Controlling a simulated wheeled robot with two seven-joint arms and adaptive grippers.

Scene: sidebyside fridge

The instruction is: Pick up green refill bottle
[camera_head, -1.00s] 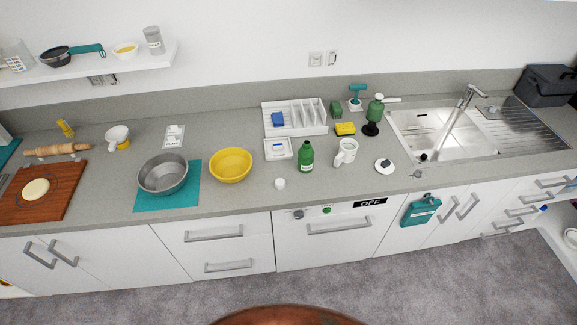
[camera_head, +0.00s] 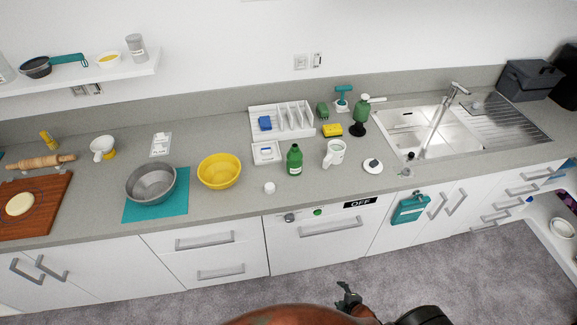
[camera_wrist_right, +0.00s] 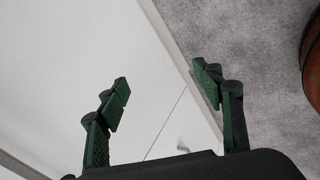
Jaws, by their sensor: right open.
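The green refill bottle (camera_head: 294,160) stands upright on the grey counter, near its front edge, in the head view. It has a white label band near its base and a dark cap. My right gripper (camera_head: 348,294) is at the bottom of the head view, low over the floor in front of the cabinets and well apart from the bottle. In the right wrist view the right gripper (camera_wrist_right: 162,88) is open and empty, facing a white cabinet front. The bottle does not show in the wrist view. My left gripper is not in view.
Around the bottle stand a white mug (camera_head: 334,154), a small white cup (camera_head: 269,188), a white tray (camera_head: 268,154) and a yellow bowl (camera_head: 219,172). The dishwasher front (camera_head: 320,243) is below.

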